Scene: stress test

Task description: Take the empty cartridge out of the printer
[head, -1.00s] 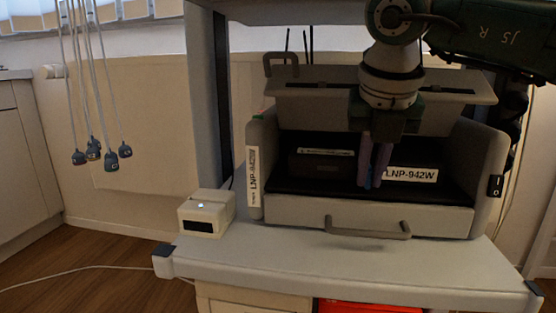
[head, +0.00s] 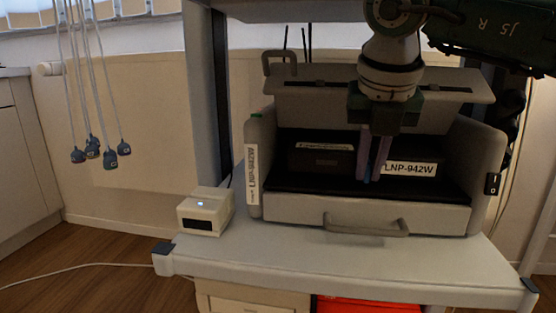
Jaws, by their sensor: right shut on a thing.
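The printer (head: 262,185) is a grey box on a bench with its front and top open. In its dark bay sits a dark cartridge (head: 320,160) at the left, with a pale strip along its top. Beside it at the right is a dark cartridge with a white LNP-942W label (head: 415,169). My right gripper (head: 372,179) reaches down into the bay from above. Its fingers are shut at the left end of the labelled cartridge and cover part of it; the grip itself is partly hidden. My left gripper is not in view.
The raised lid (head: 290,95) stands behind the gripper. The front drawer has a handle (head: 366,226). A small white box with a blue light (head: 206,211) stands left of the printer. Cables with blue plugs (head: 110,159) hang at the left. The bench front (head: 330,262) is clear.

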